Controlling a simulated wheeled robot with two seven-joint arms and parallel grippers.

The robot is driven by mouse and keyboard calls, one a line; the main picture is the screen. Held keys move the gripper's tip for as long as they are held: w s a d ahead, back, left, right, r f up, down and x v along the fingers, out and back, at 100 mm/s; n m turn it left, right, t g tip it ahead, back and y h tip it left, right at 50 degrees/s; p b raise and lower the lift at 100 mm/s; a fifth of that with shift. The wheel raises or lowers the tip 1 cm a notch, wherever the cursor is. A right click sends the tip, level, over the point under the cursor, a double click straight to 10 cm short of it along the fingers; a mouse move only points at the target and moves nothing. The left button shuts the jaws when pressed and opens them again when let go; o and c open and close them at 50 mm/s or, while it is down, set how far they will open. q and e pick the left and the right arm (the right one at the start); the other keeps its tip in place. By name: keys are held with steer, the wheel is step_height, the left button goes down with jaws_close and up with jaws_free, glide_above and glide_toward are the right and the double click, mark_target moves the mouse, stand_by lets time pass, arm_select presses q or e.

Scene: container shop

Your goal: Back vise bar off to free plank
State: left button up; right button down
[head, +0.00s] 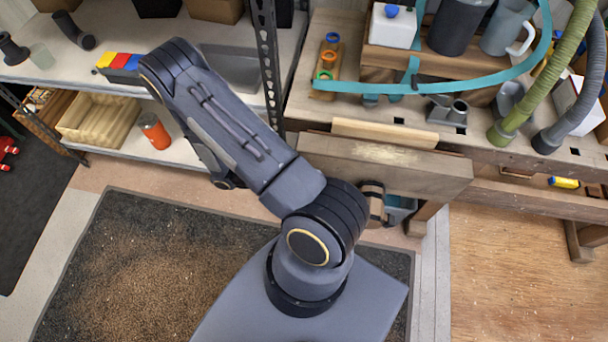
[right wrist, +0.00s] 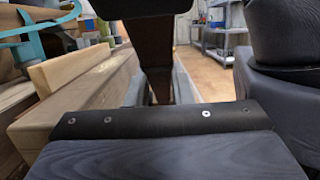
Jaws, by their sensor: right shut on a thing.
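The pale plank (head: 385,132) stands on edge between the bench and the thick wooden vise jaw (head: 425,168) in the head view. In the right wrist view the plank (right wrist: 75,70) and the jaw (right wrist: 75,105) are at the left. My right gripper (right wrist: 160,92) shows two grey fingers either side of a dark brown upright piece, which looks like the vise bar (right wrist: 150,50). It is shut on it. In the head view my arm hides this gripper; a brown round vise part (head: 374,203) shows beside the arm. My left gripper is not in view.
A shelf unit (head: 240,110) stands at left with an orange bottle (head: 154,130). Open floor (head: 500,270) lies at right.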

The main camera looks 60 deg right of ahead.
steer(key=shift+w+d+r, duration=0.1)
steer(key=shift+w+d, duration=0.1)
steer(key=shift+d, duration=0.1)
steer(key=c, duration=1.6)
jaws_free()
steer(key=o, duration=0.3)
steer(key=shift+w+d, duration=0.1)
steer(key=shift+d, duration=0.1)
steer(key=shift+a, duration=0.1)
steer(key=b+v, duration=0.1)
steer(key=v, duration=0.6)
steer(key=shift+w+a+f, duration=0.2)
steer(key=shift+w, duration=0.15)
